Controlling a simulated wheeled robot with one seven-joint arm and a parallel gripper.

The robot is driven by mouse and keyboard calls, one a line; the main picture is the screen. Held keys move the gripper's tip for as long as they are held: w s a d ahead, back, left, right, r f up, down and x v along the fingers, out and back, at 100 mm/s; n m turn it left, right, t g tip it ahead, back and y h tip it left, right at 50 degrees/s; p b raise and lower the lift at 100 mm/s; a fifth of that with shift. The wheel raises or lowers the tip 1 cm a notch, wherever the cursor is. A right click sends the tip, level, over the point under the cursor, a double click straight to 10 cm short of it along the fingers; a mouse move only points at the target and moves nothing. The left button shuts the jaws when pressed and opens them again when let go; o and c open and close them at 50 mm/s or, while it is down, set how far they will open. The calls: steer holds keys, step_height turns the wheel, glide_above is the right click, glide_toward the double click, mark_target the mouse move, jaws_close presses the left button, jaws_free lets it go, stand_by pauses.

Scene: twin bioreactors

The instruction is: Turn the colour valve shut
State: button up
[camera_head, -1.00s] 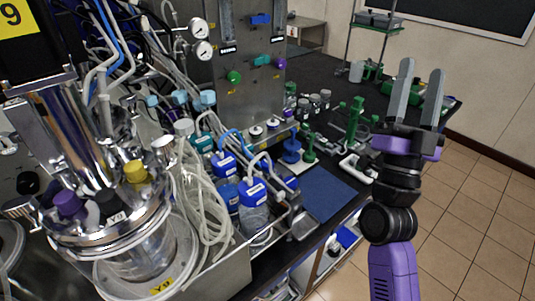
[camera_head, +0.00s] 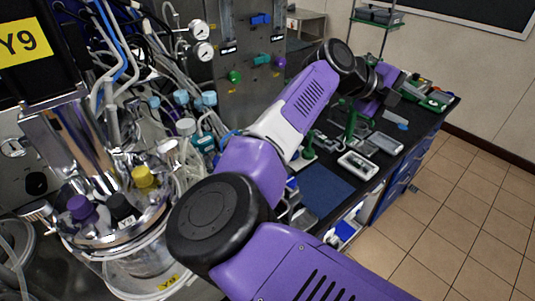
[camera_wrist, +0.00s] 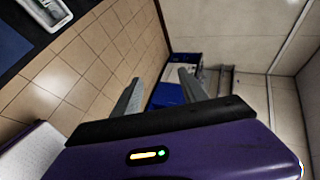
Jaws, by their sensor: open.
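The steel panel (camera_head: 238,110) at the upper middle of the head view carries several coloured valve handles: a green one (camera_head: 235,77), a teal one (camera_head: 262,59), a purple one (camera_head: 280,62) and a blue one (camera_head: 260,19). I cannot tell which one the task means, nor how their positions relate to open or shut. My gripper (camera_wrist: 160,92) is open and empty in the wrist view, its fingers spread over floor and a blue cabinet. In the head view its fingers are hidden; its purple body is right of the panel, apart from the handles.
A glass bioreactor vessel (camera_head: 140,262) with tubing stands at the left. The bench holds a blue mat (camera_head: 325,190), a white tray (camera_head: 358,165) and green stands (camera_head: 350,124). Tiled floor (camera_head: 455,215) is free at the right.

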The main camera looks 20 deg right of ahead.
steer(key=w+a+f+n+y, duration=0.2)
steer(key=w+a+y, duration=0.1)
steer(key=a, duration=0.7)
steer(key=w+a+f+n+t+y, duration=0.1)
steer(key=w+a+f+n+y, duration=0.1)
steer(key=a, duration=0.8)
steer(key=w+a+f+n+t+y, duration=0.1)
steer(key=w+a+f+n+y, duration=0.1)
steer(key=w+a+n+y, duration=0.2)
steer(key=shift+w+a+f+y, duration=0.2)
steer(key=shift+a+y, duration=0.35)
steer(key=shift+a, duration=0.55)
steer(key=shift+w+a+f+y, duration=0.1)
steer(key=shift+w+a+y, duration=0.4)
steer(key=shift+a, duration=0.65)
steer(key=shift+w+a+f+y, duration=0.1)
steer(key=shift+a+y, duration=0.55)
steer(key=shift+a, duration=0.45)
steer(key=shift+s+f, duration=0.1)
steer(key=shift+s, duration=0.05)
steer(key=shift+f+p, duration=1.3)
steer(key=shift+f, duration=2.55)
jaws_close()
